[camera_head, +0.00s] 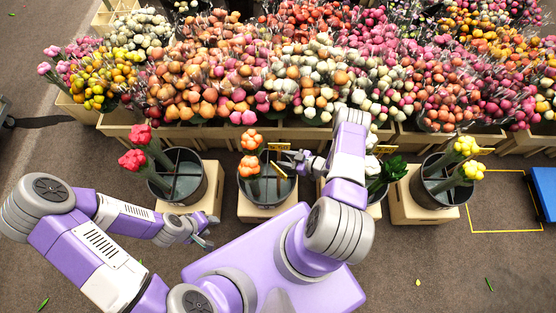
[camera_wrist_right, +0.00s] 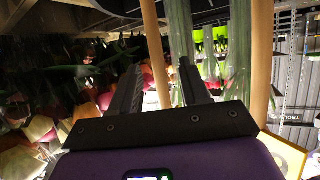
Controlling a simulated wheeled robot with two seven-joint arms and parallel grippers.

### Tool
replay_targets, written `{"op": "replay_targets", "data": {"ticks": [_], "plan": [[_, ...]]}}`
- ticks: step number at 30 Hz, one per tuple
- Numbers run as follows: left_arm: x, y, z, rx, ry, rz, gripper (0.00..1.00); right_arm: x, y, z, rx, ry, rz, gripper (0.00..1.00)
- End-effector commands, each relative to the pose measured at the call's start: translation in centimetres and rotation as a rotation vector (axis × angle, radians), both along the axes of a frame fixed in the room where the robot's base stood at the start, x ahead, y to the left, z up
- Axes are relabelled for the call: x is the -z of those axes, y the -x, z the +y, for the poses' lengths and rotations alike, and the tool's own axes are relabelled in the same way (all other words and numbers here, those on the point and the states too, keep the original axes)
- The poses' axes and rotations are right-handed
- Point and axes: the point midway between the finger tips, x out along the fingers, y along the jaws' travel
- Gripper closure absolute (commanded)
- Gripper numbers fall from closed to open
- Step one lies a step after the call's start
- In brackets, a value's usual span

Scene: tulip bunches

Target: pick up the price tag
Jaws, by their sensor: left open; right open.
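I cannot tell which is the task's price tag. My right gripper (camera_head: 291,160) is open beside the first two tags, over the second bucket. In the right wrist view its fingers (camera_wrist_right: 158,83) are apart, with stems beyond them. My left gripper (camera_head: 206,235) is open and empty, low in front of the leftmost bucket.
Black divided buckets stand on wooden crates. The leftmost (camera_head: 180,178) holds red tulips (camera_head: 132,160), the second orange tulips (camera_head: 250,140), the rightmost (camera_head: 436,184) yellow tulips (camera_head: 466,145). Dense flower crates line the back. A blue object (camera_head: 545,190) lies at the right edge. The front right floor is mostly clear.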

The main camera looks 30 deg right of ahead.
Motion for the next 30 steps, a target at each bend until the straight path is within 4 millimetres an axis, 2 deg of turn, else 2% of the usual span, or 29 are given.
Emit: {"op": "replay_targets", "data": {"ticks": [10, 17, 18, 27, 30], "plan": [[1.5, 0.0, 0.0, 0.000, 0.000, 0.000, 0.55, 1.7, -3.5, 2.5, -0.003, 0.001, -0.001, 0.54], [1.4, 0.0, 0.0, 0.000, 0.000, 0.000, 0.55, 1.8, -3.9, 2.7, 0.000, 0.002, 0.001, 0.54], [1.4, 0.0, 0.0, 0.000, 0.000, 0.000, 0.55, 1.8, -3.9, 2.7, 0.000, 0.002, 0.001, 0.56], [1.4, 0.0, 0.0, 0.000, 0.000, 0.000, 0.55, 1.8, -3.9, 2.7, 0.000, 0.001, 0.001, 1.00], [1.4, 0.0, 0.0, 0.000, 0.000, 0.000, 0.55, 1.7, -3.9, 2.7, 0.000, 0.001, 0.000, 1.00]]}}
